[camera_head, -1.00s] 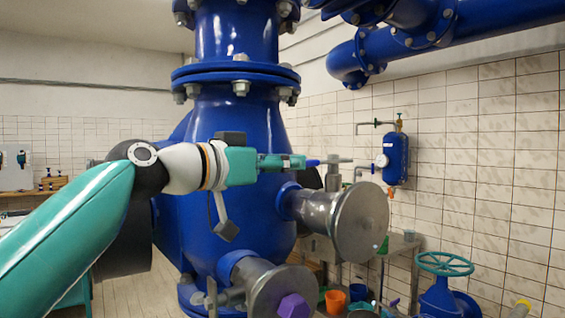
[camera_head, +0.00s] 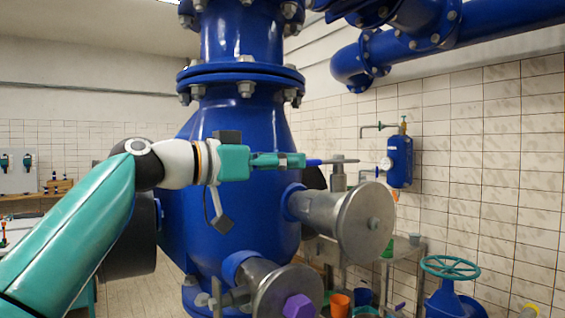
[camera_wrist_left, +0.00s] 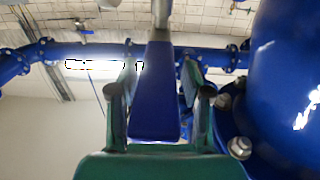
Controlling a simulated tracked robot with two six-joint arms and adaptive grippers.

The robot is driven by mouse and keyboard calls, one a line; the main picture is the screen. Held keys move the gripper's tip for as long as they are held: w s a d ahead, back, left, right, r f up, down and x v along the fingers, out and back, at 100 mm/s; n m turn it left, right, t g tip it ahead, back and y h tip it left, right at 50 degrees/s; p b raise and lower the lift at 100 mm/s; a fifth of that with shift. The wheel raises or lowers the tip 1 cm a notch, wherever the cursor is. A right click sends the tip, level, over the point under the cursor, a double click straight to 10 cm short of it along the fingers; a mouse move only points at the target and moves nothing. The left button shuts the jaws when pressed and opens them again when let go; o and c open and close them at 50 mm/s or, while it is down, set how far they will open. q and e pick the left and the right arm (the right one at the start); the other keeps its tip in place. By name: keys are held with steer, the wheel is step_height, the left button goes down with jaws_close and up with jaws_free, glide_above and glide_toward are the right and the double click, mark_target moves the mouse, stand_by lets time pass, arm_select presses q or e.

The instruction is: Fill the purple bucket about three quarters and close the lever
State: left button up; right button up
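My left gripper (camera_head: 303,160) reaches in from the left at the height of a lever with a blue handle (camera_head: 315,162) and a grey metal end (camera_head: 343,160). In the left wrist view, the blue handle (camera_wrist_left: 155,95) lies between my two fingers (camera_wrist_left: 158,85). Narrow gaps seem to show beside it, so the fingers look open around it. A dark blue container (camera_head: 363,297) stands low behind the flanges, partly hidden, beside an orange bucket (camera_head: 339,303). My right gripper is out of view.
A large blue pump body (camera_head: 235,125) fills the middle. A green handwheel (camera_head: 450,267) stands lower right. A blue tank (camera_head: 399,160) hangs on the tiled wall.

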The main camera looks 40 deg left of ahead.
arm_select(q)
steer(key=shift+o, duration=0.5)
steer(key=shift+a, duration=0.1)
steer(key=shift+s, duration=0.1)
steer(key=shift+s+a, duration=0.2)
steer(key=shift+s, duration=0.1)
steer(key=v, duration=1.1)
steer(key=shift+s, duration=0.1)
steer(key=shift+f, duration=0.1)
